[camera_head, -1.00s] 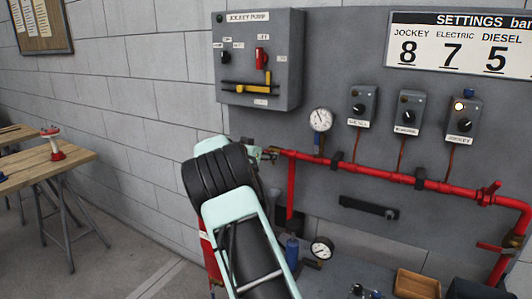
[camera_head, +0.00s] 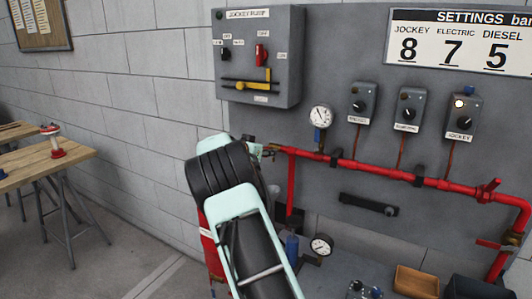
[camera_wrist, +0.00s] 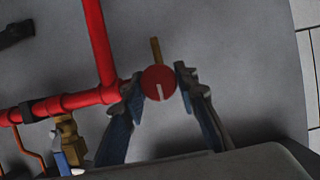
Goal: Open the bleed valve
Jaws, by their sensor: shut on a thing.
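A round red knob (camera_wrist: 159,84) with a white mark sits at the end of the red pipe in the wrist view, with a short brass stem above it. I take it to be the bleed valve's handle. My gripper (camera_wrist: 160,77) has one finger on each side of the knob and is shut on it. In the head view my arm hides the knob and most of my gripper; only a small part of the gripper shows by the left end of the red pipe (camera_head: 400,174).
A grey jockey pump box (camera_head: 258,60) with a red switch and yellow handle hangs above my arm. A pressure gauge (camera_head: 321,117) stands just right of it. A second gauge (camera_head: 321,245) and a wooden tray (camera_head: 416,282) are lower. A workbench (camera_head: 45,165) stands at left.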

